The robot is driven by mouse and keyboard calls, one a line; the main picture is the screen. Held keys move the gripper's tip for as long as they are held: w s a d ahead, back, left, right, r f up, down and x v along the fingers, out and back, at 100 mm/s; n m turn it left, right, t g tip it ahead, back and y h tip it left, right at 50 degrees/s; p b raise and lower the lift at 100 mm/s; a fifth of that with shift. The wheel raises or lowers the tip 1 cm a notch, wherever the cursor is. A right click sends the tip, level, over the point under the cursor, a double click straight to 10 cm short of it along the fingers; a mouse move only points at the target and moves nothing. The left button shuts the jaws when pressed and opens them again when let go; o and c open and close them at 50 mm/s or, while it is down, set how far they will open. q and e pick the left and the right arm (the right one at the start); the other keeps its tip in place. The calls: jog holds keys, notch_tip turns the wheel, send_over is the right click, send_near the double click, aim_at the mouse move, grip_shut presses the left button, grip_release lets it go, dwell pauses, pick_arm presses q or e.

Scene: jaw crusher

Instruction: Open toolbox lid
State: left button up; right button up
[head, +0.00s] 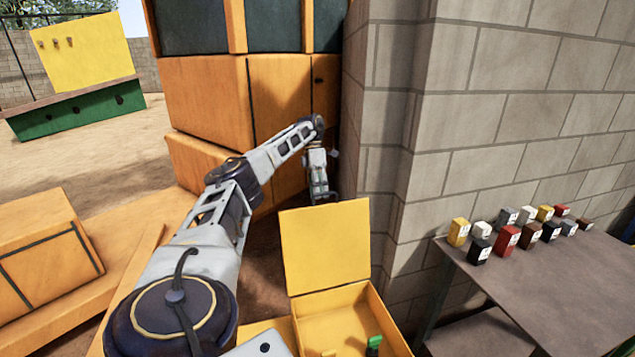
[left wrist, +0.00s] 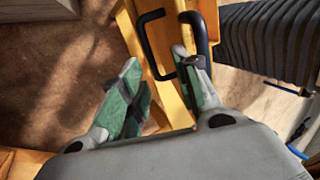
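The yellow toolbox (head: 388,318) stands at the bottom of the head view. Its lid (head: 326,248) is raised and stands nearly upright at the back edge, so the inside shows. My left gripper (head: 321,193) is just beyond the lid's top edge, apart from it in the picture. In the left wrist view my left gripper (left wrist: 158,62) has its two green-padded fingers spread. A black handle (left wrist: 147,45) on a narrow yellow part shows between and beyond the fingertips; I cannot tell whether a finger touches it. My right gripper is not in view.
A grey block wall (head: 480,90) rises right of my left arm. An orange cabinet (head: 210,95) stands behind the arm. A grey table (head: 540,285) at the right holds several small coloured boxes. A green object (head: 374,345) is inside the toolbox.

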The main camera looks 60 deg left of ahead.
pick_arm(q)
jog(key=shift+a+r, duration=0.25)
jog(key=shift+r, duration=0.35)
jog(key=shift+w+r, duration=0.1)
jog(key=shift+r, duration=0.1)
jog(key=shift+a+r, duration=0.35)
jog(key=shift+r, duration=0.3)
dwell(0.3)
jog(key=shift+w+r, duration=0.1)
